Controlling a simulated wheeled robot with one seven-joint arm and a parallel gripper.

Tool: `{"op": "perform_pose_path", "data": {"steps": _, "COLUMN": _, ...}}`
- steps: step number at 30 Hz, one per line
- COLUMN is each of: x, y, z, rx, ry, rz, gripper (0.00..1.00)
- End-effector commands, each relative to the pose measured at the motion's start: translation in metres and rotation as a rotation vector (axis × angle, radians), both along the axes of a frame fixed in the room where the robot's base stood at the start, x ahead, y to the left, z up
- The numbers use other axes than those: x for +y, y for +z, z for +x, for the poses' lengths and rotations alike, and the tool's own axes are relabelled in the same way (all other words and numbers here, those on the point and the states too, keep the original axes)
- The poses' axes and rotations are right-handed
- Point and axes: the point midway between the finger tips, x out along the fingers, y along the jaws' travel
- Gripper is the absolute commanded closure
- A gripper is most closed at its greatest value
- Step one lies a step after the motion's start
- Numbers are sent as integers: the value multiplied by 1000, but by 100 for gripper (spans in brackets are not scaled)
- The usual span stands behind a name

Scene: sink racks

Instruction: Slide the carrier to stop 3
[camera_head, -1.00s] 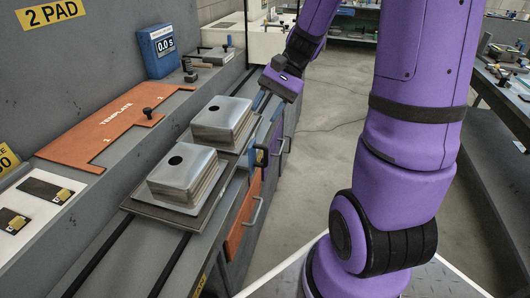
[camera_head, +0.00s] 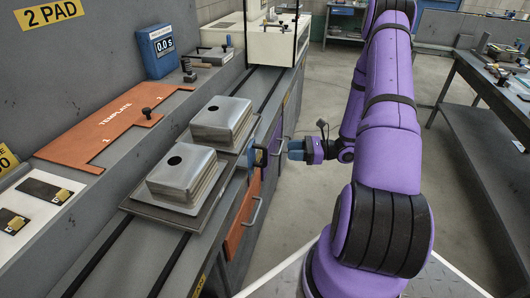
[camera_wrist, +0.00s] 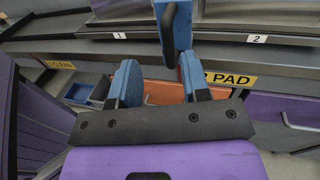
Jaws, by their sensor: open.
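The carrier (camera_head: 205,213) is a dark flat plate on two rails along the bench. It bears two stacks of steel sinks, a near one (camera_head: 183,172) and a far one (camera_head: 222,117). A blue and black handle (camera_head: 258,157) stands at its aisle side; a blue upright piece, probably this handle, shows in the wrist view (camera_wrist: 176,25). My gripper (camera_head: 285,149) is over the aisle, right of the handle, with a small gap. In the wrist view my gripper (camera_wrist: 157,78) has its blue fingers apart with nothing held between them. Stop 3 is not clearly seen.
Stop labels 1 (camera_wrist: 119,36) and 2 (camera_wrist: 257,39) mark the bench edge. An orange template plate (camera_head: 115,122) and a blue timer box (camera_head: 158,50) are left of the rails. Drawer handles (camera_head: 252,212) stick out into the aisle. The rails beyond the carrier look clear.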

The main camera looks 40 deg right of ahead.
Motion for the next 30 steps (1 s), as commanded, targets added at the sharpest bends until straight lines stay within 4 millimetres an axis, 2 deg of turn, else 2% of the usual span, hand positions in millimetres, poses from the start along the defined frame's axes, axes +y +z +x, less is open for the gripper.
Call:
{"op": "perform_pose_path", "data": {"steps": 3, "x": -6, "y": -13, "z": -2, "rx": 10, "ry": -46, "rz": 32, "gripper": 57}}
{"op": "perform_pose_path", "data": {"steps": 8, "x": -3, "y": -17, "z": 2, "rx": 12, "ry": -61, "rz": 44, "gripper": 57}}
{"op": "perform_pose_path", "data": {"steps": 21, "x": 52, "y": -16, "z": 48, "rx": 11, "ry": -57, "rz": 42, "gripper": 57}}
{"op": "perform_pose_path", "data": {"steps": 30, "x": 72, "y": -16, "z": 66, "rx": 12, "ry": -59, "rz": 42, "gripper": 57}}
